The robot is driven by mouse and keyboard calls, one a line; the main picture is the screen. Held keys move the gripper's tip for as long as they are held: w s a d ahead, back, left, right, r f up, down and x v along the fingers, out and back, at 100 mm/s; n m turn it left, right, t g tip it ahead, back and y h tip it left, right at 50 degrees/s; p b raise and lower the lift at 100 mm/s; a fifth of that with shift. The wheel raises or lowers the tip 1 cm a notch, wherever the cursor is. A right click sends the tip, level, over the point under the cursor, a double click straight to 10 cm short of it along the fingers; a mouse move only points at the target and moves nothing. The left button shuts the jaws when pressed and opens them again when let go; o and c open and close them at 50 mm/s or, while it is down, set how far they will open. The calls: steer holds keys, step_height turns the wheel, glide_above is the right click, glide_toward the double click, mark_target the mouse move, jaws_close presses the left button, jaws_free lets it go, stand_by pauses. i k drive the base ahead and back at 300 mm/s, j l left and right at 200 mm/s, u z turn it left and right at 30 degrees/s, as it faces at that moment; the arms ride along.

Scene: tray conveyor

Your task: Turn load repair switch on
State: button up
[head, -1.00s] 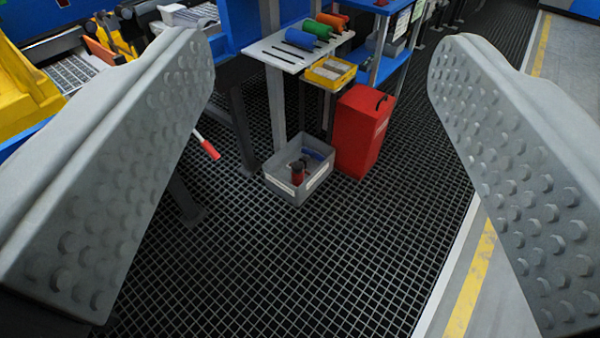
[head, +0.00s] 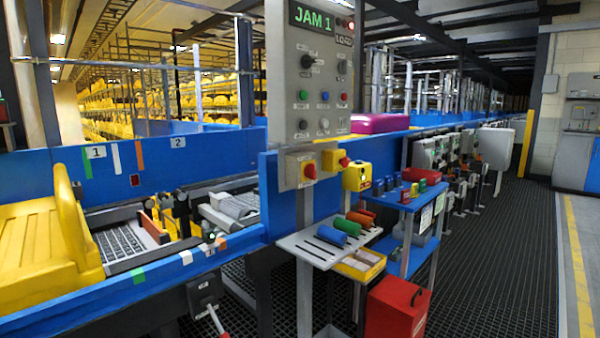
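A grey control panel (head: 318,130) stands upright on a post near the middle of the head view. Its display (head: 313,17) reads "JAM 1" in green. A sign at its upper right seems to read "LOAD", with a red light above it. A black rotary switch (head: 308,62) sits below the display, its handle tilted. Several buttons lie below it, including a blue button (head: 324,96). The small labels are too blurred to read, so I cannot tell which control is the load repair switch or its state. My gripper is not in view.
A white shelf (head: 300,243) with coloured rolls juts out beneath. A yellow tray (head: 100,250) lies on the conveyor at left. A red box (head: 392,312) stands below. The grated floor at right is clear.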

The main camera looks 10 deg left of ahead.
mark_target(310, 170)
steer(key=i+l, duration=1)
steer(key=i+j+u, duration=0.05)
